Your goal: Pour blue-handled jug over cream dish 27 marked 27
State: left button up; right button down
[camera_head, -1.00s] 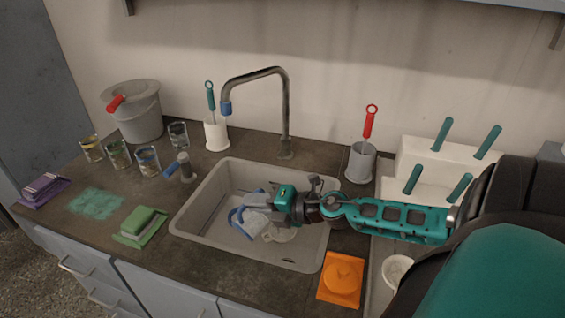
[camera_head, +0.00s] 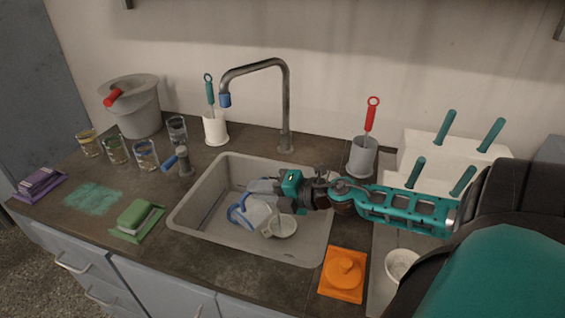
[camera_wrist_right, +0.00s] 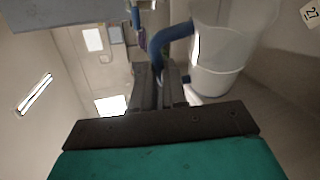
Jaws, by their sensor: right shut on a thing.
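The jug (camera_head: 258,214) is pale and translucent, with a blue handle (camera_head: 238,214). It is in the sink area, at the end of my right gripper (camera_head: 268,194). The right wrist view shows the blue handle (camera_wrist_right: 168,38) at my shut fingers (camera_wrist_right: 160,95) and the pale jug body (camera_wrist_right: 232,35) beside them. A small cream dish (camera_head: 284,228) is in the sink, just right of the jug and partly covered by it. The mark 27 shows on a pale tag (camera_wrist_right: 312,11) at the wrist view's corner. The jug's exact tilt is unclear. My left gripper is out of view.
The grey sink (camera_head: 200,212) has walls around the jug and dish. The faucet (camera_head: 287,105) rises behind. An orange sponge holder (camera_head: 343,275) lies at the front right, a green sponge (camera_head: 138,215) at the left. Another white dish (camera_head: 402,264) stands at the right.

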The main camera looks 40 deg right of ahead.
jog(key=shift+d+r+m+b, duration=0.15)
jog(key=shift+d+b, duration=0.2)
jog(key=shift+d, duration=0.05)
jog(key=shift+d+r+m+b, duration=0.1)
jog(key=shift+d+m+b, duration=0.05)
jog(key=shift+d+b, duration=0.2)
jog(key=shift+d, duration=0.15)
jog(key=shift+d+r, duration=0.15)
jog(key=shift+d+r+m+y, duration=0.15)
jog(key=shift+d+m+y, duration=0.15)
jog(key=shift+m+y, duration=0.1)
